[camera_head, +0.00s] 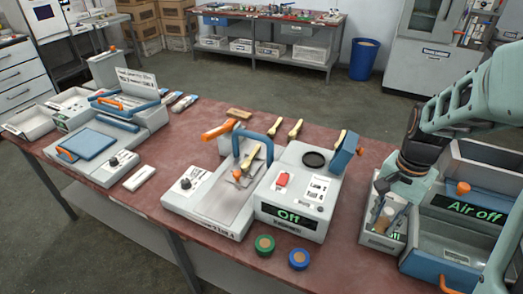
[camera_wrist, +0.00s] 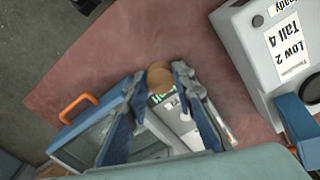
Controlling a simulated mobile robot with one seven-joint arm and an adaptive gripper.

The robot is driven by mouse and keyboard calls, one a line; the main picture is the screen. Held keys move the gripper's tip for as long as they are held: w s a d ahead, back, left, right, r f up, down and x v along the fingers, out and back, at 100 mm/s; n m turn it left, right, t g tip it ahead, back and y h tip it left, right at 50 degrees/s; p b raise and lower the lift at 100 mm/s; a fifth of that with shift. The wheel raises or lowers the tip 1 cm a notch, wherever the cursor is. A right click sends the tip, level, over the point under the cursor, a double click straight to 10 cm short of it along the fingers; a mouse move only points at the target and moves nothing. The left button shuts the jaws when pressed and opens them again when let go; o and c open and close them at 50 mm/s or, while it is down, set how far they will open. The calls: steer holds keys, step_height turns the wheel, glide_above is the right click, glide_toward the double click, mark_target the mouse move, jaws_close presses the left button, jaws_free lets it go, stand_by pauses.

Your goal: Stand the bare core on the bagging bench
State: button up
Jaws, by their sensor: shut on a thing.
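My gripper (camera_head: 388,214) is at the right side of the red-topped bench (camera_head: 330,215), pointing down over a small grey station with a green display. Its fingers are closed on a tan-brown cylinder, which looks like the bare core (camera_head: 381,221). In the wrist view the core's round brown end (camera_wrist: 160,76) shows between the fingertips of my gripper (camera_wrist: 158,90). The fingers hide part of the core. I cannot tell whether its lower end touches the station. No label in view clearly marks the bagging bench.
A grey machine reading "Air off" (camera_head: 462,212) stands right beside my gripper. A box reading "Off" (camera_head: 293,213), a press with a blue handle (camera_head: 240,160) and two tape rolls (camera_head: 281,250) stand to the left. Another bench (camera_head: 265,40) and a blue bin (camera_head: 364,60) are behind.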

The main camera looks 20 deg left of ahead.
mark_target(332, 271)
steer(key=s+a+f+m+b, duration=0.5)
steer(key=a+f+m+b, duration=0.1)
steer(key=m, duration=0.7)
steer(key=shift+s+a+f+m+b, duration=0.3)
steer(key=shift+a+f, duration=0.45)
steer(key=shift+f, duration=0.3)
step_height(332, 271, down, 10)
steer(key=shift+b, duration=0.85)
steer(key=shift+f, duration=0.15)
steer(key=o, duration=1.1)
